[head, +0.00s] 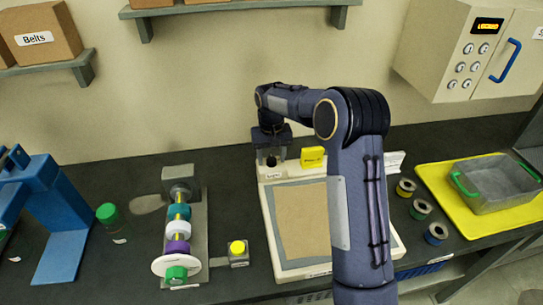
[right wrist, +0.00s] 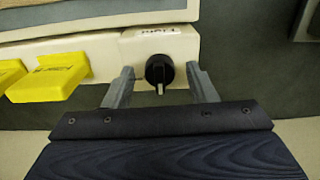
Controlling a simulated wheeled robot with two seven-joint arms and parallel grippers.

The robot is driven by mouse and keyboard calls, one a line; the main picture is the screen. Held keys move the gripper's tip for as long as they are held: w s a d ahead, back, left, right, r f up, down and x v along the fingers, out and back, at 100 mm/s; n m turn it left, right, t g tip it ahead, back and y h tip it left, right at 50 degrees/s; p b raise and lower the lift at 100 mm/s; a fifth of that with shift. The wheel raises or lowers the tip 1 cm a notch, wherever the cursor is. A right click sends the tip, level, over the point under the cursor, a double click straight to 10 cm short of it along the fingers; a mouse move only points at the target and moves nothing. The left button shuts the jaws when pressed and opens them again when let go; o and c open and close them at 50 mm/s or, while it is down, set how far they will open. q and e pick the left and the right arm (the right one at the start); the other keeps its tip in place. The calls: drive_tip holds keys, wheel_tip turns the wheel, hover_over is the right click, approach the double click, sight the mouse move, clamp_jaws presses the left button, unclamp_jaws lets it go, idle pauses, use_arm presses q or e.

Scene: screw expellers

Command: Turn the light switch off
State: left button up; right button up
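The light switch is a black rotary knob (right wrist: 159,70) with a pale pointer mark, set in the white edge of a light-table housing (right wrist: 105,50). A partly readable label sits beside it. In the head view the knob (head: 271,161) shows small and dark beneath my gripper. My right gripper (right wrist: 158,74) is open, with one finger on each side of the knob and a visible gap to both. It also shows in the head view (head: 271,147), at the back left corner of the housing. My left gripper is not in view.
A shaft with coloured rings (head: 178,225) lies to the left, near a blue press (head: 60,215). A metal tray (head: 495,185) on a yellow mat (head: 440,190) and several small spools are to the right.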

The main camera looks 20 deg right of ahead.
sight(272, 157)
drive_tip(key=shift+r+b, duration=0.35)
drive_tip(key=shift+r, duration=3.55)
